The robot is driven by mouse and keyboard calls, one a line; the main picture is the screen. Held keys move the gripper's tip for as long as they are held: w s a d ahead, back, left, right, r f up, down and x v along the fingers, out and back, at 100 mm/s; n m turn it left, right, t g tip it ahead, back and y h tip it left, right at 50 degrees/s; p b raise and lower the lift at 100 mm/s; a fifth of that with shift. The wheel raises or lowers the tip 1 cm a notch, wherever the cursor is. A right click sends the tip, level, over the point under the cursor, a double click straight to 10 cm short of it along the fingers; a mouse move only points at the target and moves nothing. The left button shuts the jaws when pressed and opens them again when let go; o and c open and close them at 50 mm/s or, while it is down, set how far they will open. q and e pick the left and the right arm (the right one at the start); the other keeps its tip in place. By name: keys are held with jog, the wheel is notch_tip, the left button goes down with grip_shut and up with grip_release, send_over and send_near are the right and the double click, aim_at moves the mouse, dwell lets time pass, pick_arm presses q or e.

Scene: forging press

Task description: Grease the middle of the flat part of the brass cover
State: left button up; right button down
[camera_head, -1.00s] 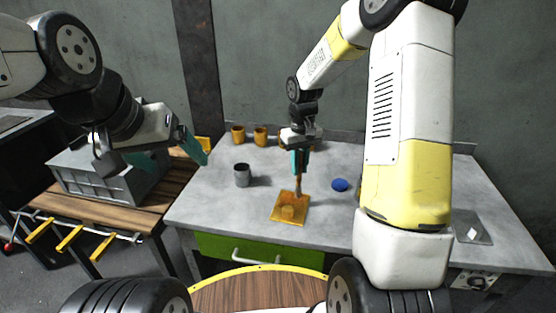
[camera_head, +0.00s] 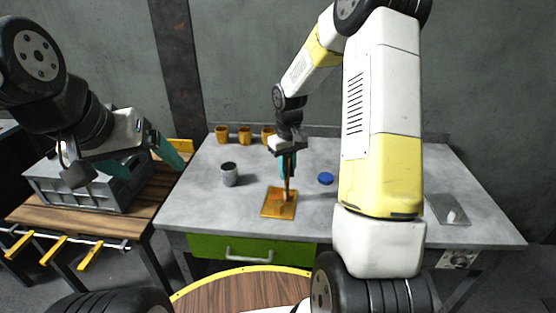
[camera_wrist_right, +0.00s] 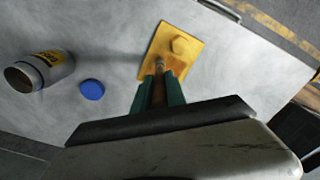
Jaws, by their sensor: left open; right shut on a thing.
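My left gripper (camera_head: 143,164) is open and empty, above the wooden bench and grey crate at the left.
An open can with a yellow label (camera_wrist_right: 45,70) shows in the wrist view. Several orange cups (camera_head: 245,135) stand at the back. A grey plate (camera_head: 447,210) lies at the right.

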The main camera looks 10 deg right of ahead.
jog(key=shift+f, duration=0.4)
dwell(0.5)
jog(key=shift+s+a+r, duration=0.1)
jog(key=shift+s+a, duration=0.1)
jog(key=shift+s, duration=0.2)
jog(key=shift+w+d, duration=0.35)
jog(key=shift+w, duration=0.45)
jog(key=shift+s+a+f, duration=0.1)
jog(key=shift+s+a, duration=0.05)
jog(key=shift+s, duration=0.3)
jog(key=shift+s+a+f, duration=0.1)
jog(key=shift+s+a, duration=0.05)
jog(key=shift+s, duration=0.25)
jog(key=shift+w, duration=0.1)
